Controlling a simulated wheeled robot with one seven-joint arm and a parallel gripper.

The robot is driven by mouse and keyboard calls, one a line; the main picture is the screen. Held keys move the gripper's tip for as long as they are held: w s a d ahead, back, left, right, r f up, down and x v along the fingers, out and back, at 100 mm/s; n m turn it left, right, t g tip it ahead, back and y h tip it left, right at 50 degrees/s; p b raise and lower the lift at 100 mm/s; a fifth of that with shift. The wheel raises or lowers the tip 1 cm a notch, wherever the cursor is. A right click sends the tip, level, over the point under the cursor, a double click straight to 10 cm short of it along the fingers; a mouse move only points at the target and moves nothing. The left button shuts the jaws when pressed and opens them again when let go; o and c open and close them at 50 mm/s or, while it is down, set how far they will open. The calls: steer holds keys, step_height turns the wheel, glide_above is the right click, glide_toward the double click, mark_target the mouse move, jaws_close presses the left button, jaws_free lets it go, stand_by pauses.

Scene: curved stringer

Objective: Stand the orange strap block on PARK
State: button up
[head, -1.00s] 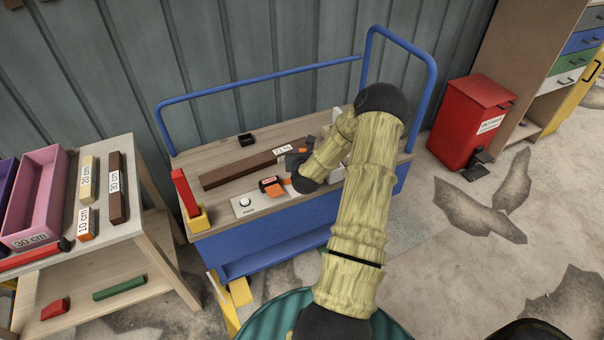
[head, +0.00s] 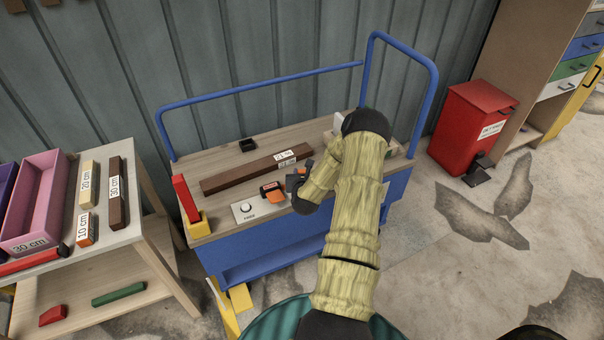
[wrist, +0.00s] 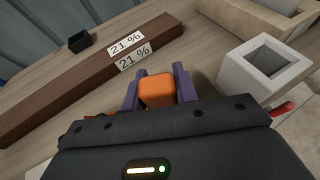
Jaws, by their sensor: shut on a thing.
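The orange block (wrist: 157,92) sits between the two purple fingers of my gripper (wrist: 158,90), which is shut on it. In the head view my gripper (head: 297,180) is over the trolley top, in front of the brown beam; part of the orange block (head: 309,166) shows there. I cannot tell how high the block is held; its lower part is hidden. The PARK plate (head: 240,215), white with a round knob, lies at the trolley's front edge, left of my gripper.
An orange and black device (head: 272,191) lies between the plate and my gripper. The brown beam (head: 240,178) carries 21 % labels. A small black box (head: 247,145) stands behind it. A white square socket (wrist: 262,73) is at right.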

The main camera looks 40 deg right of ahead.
steer(key=shift+s+d+f, duration=0.1)
steer(key=shift+d, duration=0.05)
steer(key=o, duration=1.1)
steer(key=shift+c, duration=0.2)
steer(key=shift+a, duration=0.2)
steer(key=shift+s, duration=0.15)
steer(key=v, duration=1.2)
